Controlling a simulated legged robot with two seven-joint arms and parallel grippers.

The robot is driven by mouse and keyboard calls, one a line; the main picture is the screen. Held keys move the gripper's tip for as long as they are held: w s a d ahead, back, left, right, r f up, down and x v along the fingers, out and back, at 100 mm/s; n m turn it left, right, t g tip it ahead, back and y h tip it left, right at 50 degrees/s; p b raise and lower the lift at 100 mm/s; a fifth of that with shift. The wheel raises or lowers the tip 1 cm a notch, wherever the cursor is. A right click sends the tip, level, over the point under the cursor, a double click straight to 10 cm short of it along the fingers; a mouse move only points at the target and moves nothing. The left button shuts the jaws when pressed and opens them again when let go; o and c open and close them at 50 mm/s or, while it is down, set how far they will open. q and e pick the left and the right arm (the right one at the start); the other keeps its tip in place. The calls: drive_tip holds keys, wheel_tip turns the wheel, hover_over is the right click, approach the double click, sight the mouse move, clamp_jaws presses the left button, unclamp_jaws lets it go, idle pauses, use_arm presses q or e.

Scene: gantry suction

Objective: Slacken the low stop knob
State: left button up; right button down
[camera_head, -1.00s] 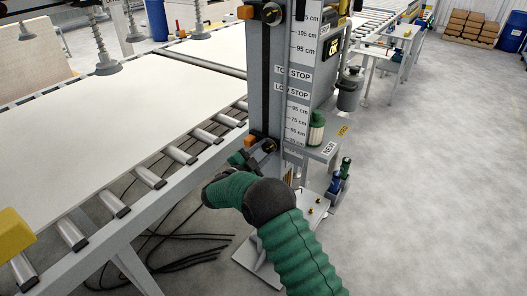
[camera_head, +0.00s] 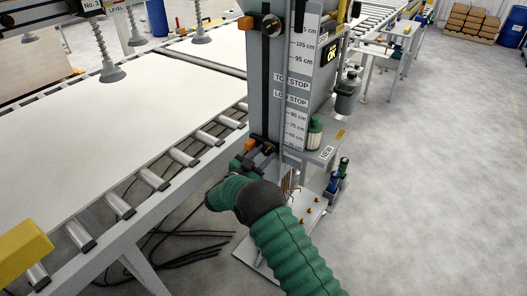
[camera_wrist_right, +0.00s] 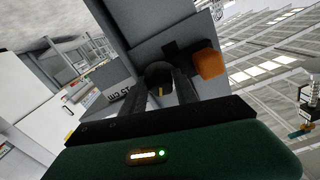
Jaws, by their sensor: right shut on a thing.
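The low stop is on the grey column, below the "LOW STOP" label (camera_head: 291,97). It has an orange block (camera_head: 251,147) and a dark round knob with a yellow mark. In the right wrist view, the knob (camera_wrist_right: 159,74) sits between my dark finger tips, with the orange block (camera_wrist_right: 208,63) to its right. My right gripper (camera_wrist_right: 168,85) is shut on the knob. In the head view, my green right arm reaches up from below to the right gripper (camera_head: 246,165), whose wrist partly hides the stop. My left gripper is out of view.
A similar upper stop with an orange block (camera_head: 246,23) is higher on the column. A roller conveyor (camera_head: 169,183) with a white panel (camera_head: 110,120) lies left. Suction cups (camera_head: 112,73) hang over it. A shelf with a green-white bottle (camera_head: 314,133) is right of the column.

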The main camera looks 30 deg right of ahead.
drive_tip(key=shift+n+p, duration=0.3)
drive_tip(key=shift+n, duration=0.3)
drive_tip(key=c, duration=0.9)
unclamp_jaws()
drive_tip(key=shift+c, duration=0.2)
drive_tip(key=shift+a, duration=0.15)
drive_tip(key=v, duration=1.6)
drive_tip(key=shift+s+a, duration=0.15)
drive_tip(key=shift+a, duration=0.2)
drive_tip(key=shift+f, duration=0.1)
